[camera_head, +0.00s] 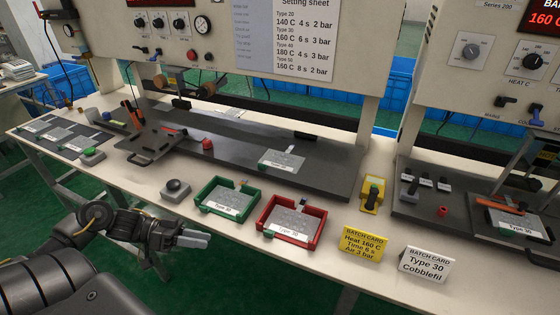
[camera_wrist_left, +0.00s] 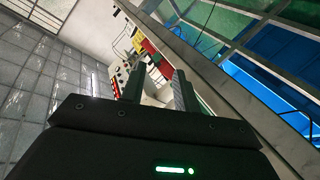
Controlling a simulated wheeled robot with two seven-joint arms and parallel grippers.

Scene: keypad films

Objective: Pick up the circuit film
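Several grey films with white labels are in the camera_head view, and I cannot tell which is the circuit film. One film (camera_head: 281,160) lies on the dark press plate (camera_head: 240,160). Another film (camera_head: 232,200) lies in the green tray (camera_head: 204,191), and one (camera_head: 292,222) labelled Type 30 lies in the red tray (camera_head: 268,208). More films (camera_head: 58,134) lie on a dark mat at the far left. My left gripper (camera_head: 183,252) is off the table's front edge, left of the trays; its fingers are apart and empty in the left wrist view (camera_wrist_left: 158,82). My right gripper is out of view.
A black push button (camera_head: 176,188) stands near the front edge, left of the green tray. A yellow device (camera_head: 373,192) stands right of the red tray. A yellow batch card (camera_head: 361,245) and a white batch card (camera_head: 426,266) stand at the front right. Press housings rise behind.

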